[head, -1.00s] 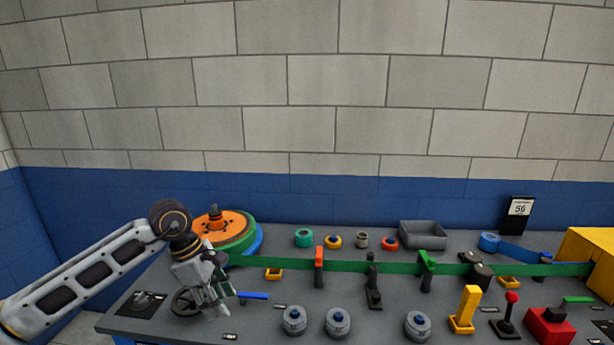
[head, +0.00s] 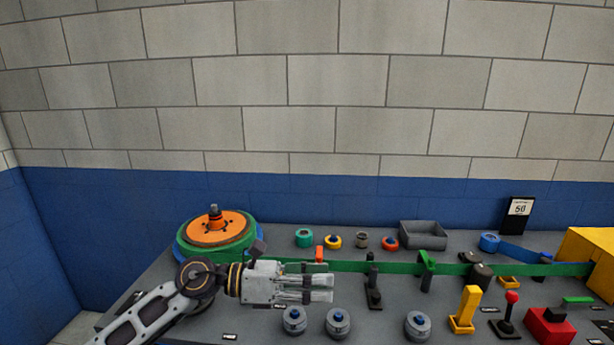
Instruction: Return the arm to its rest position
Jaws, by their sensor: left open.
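My left arm comes in from the lower left of the head view. My left gripper (head: 318,288) is open with no object visible in it. It points right, low over the left part of the grey table (head: 390,325), in front of the green band (head: 345,267). My right gripper is not in view.
The orange and green reel (head: 213,230) stands behind my left arm. Grey round knobs with blue tops (head: 337,323) stand along the front. A grey tray (head: 423,235), a yellow lever (head: 466,308), a red-knobbed lever (head: 509,312) and a yellow box (head: 590,250) are further right.

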